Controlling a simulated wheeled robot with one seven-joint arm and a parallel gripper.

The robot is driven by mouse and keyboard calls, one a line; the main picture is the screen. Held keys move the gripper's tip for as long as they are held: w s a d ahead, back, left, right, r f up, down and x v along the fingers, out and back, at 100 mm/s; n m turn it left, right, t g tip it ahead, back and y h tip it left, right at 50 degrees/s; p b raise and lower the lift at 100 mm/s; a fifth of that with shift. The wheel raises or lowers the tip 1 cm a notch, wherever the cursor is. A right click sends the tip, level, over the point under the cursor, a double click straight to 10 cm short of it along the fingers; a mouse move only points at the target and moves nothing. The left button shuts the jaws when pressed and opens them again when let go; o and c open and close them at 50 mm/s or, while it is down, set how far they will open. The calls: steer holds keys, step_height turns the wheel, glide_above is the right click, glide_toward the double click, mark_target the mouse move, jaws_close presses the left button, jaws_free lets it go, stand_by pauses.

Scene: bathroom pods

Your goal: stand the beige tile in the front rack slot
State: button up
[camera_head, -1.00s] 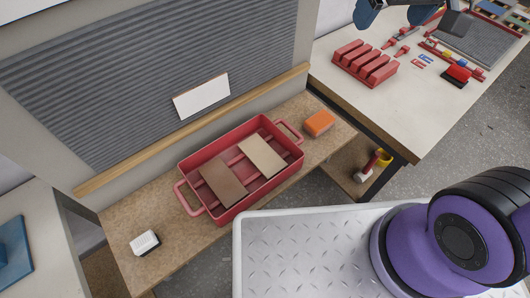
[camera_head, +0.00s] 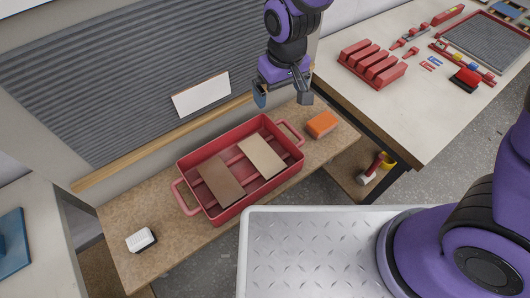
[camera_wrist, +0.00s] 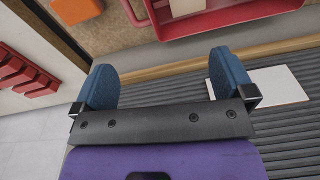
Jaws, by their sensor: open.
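The beige tile (camera_head: 262,156) lies tilted inside a red handled basket (camera_head: 183,166), to the right of a brown tile (camera_head: 220,183). A pale edge, likely the beige tile (camera_wrist: 187,6), shows at the top of the wrist view. The red slotted rack (camera_head: 372,65) stands on the white table at the right; part of it also shows in the wrist view (camera_wrist: 25,72). My gripper (camera_head: 282,94) is open and empty, above and behind the basket near the wooden ledge. Its two blue fingers stand wide apart in the wrist view (camera_wrist: 161,62).
An orange block (camera_head: 321,124) sits right of the basket and a white brush-like block (camera_head: 141,240) left of it, on the brown shelf. A white plate (camera_head: 201,94) is on the ribbed grey wall. Red tools and a black-and-red block (camera_head: 466,77) lie on the white table.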

steer(key=n, duration=0.1)
glide_above(262, 155)
step_height(262, 155, down, 10)
steer(key=shift+g+h, duration=0.3)
steer(key=shift+g, duration=0.1)
steer(key=shift+f, duration=5.4)
steer(key=c, duration=0.9)
